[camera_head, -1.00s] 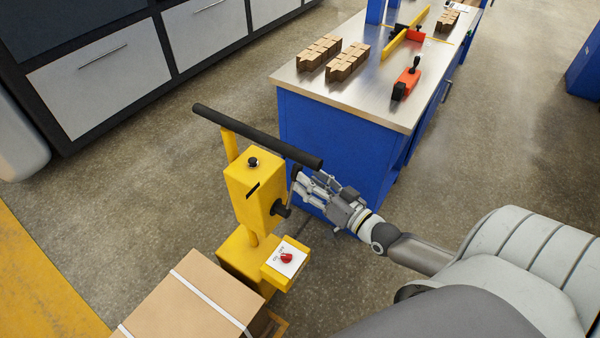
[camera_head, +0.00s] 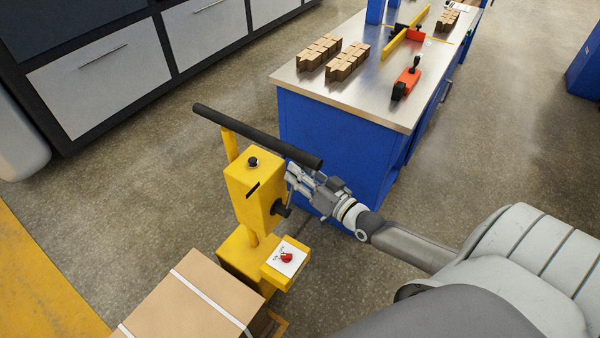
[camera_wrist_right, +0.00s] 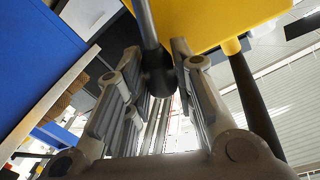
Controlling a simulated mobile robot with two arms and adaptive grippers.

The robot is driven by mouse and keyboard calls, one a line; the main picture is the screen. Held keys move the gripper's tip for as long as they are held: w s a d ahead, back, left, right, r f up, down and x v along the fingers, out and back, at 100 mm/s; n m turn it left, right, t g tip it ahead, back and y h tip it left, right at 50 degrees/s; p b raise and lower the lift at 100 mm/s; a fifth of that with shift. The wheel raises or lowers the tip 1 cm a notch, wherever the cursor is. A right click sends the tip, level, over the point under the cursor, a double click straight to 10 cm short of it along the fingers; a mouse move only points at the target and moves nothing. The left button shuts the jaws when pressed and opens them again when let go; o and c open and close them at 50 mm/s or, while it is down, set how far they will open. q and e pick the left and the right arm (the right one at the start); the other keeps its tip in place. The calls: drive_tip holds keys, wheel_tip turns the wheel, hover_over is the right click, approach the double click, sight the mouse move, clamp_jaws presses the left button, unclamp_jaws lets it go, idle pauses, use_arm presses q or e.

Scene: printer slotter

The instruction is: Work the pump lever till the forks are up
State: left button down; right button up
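The yellow stacker (camera_head: 252,185) stands at the centre, with a long black handlebar on top and a dark hub (camera_head: 281,209) on its right side. My right gripper (camera_head: 293,178) is at that side, below the handlebar's right end. In the right wrist view, the pump lever's grey rod (camera_wrist_right: 146,22) ends in a black knob (camera_wrist_right: 158,78). In the head view the fingers hide the knob. The forks are not visible under the carton. My left gripper is out of view.
A strapped carton (camera_head: 190,305) sits on a wooden pallet at the stacker's front. A red button (camera_head: 286,257) is on a yellow box below the hub. A blue workbench (camera_head: 330,135) stands close behind my right gripper. Floor is open to the left.

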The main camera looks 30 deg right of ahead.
clamp_jaws()
drive_tip(key=shift+s+a+r+n+p, duration=0.25)
drive_tip(key=shift+a+r+n+p, duration=0.1)
drive_tip(key=shift+a+n+p, duration=0.2)
drive_tip(key=a+n, duration=0.1)
drive_tip(key=s+a+n+p, duration=0.1)
drive_tip(key=a+n, duration=0.1)
drive_tip(key=shift+s+a+r+t+p, duration=0.2)
drive_tip(key=shift+a+r+t+p, duration=0.05)
drive_tip(key=shift+t+p, duration=0.15)
drive_tip(key=a+n, duration=0.1)
drive_tip(key=s+a+n, duration=0.1)
drive_tip(key=a+n+y, duration=0.1)
drive_tip(key=shift+s+a+f+n, duration=0.15)
drive_tip(key=shift+s+f+n, duration=0.05)
drive_tip(key=shift+f+n, duration=0.15)
drive_tip(key=shift+s+a+f+n+t+y, duration=0.2)
drive_tip(key=shift+s+a+f+n+y, duration=0.1)
drive_tip(key=shift+a+n, duration=0.4)
drive_tip(key=shift+s+a+f+n+t+y, duration=0.15)
drive_tip(key=shift+s+a+n+t+y, duration=0.1)
drive_tip(key=shift+a+n, duration=0.45)
drive_tip(key=shift+d, duration=0.15)
drive_tip(key=o, duration=0.8)
unclamp_jaws()
